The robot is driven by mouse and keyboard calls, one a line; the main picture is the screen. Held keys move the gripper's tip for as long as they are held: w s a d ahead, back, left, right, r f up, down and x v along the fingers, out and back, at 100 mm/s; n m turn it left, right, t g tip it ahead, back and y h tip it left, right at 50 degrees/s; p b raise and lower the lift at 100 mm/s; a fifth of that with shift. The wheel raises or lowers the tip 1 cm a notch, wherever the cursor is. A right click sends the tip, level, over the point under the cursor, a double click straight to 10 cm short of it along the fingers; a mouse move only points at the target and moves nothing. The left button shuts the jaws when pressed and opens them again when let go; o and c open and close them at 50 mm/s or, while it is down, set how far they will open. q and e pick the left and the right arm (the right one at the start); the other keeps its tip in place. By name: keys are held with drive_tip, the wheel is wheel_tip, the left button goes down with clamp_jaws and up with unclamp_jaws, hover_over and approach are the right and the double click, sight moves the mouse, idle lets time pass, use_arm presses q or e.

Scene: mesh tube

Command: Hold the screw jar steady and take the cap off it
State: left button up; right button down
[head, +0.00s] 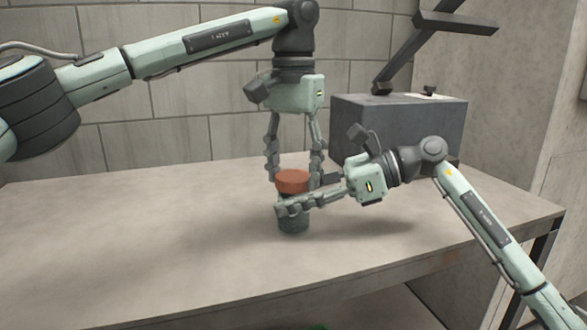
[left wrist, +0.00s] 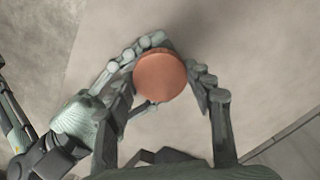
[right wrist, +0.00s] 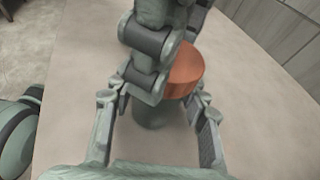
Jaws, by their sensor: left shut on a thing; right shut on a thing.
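The screw jar (head: 293,224) stands upright on the table, a dark grey-green body with an orange-brown cap (head: 292,182) on top. The cap shows from above in the left wrist view (left wrist: 159,76) and from the side in the right wrist view (right wrist: 184,72). My left gripper (head: 294,180) points straight down from above, its fingers shut on the cap from both sides. My right gripper (head: 290,205) comes in level from the right, shut on the jar body just below the cap. In the right wrist view, a left finger hides part of the cap and jar (right wrist: 152,112).
The table (head: 120,235) is bare around the jar, with free room to the left and front. A dark grey box (head: 400,125) stands at the back right, behind my right arm. A block wall (head: 150,140) is behind the table.

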use_arm(q)
drive_tip(key=n, duration=0.5)
drive_tip(key=shift+n, duration=0.3)
drive_tip(key=n, duration=2.2)
drive_tip(key=shift+r+n, duration=0.1)
drive_tip(key=shift+n, duration=0.2)
drive_tip(key=n, duration=0.7)
drive_tip(key=shift+n, duration=0.3)
drive_tip(key=n, duration=1.2)
drive_tip(key=shift+n, duration=0.3)
drive_tip(key=n, duration=0.5)
drive_tip(key=shift+n, duration=0.4)
drive_tip(key=shift+r, duration=0.25)
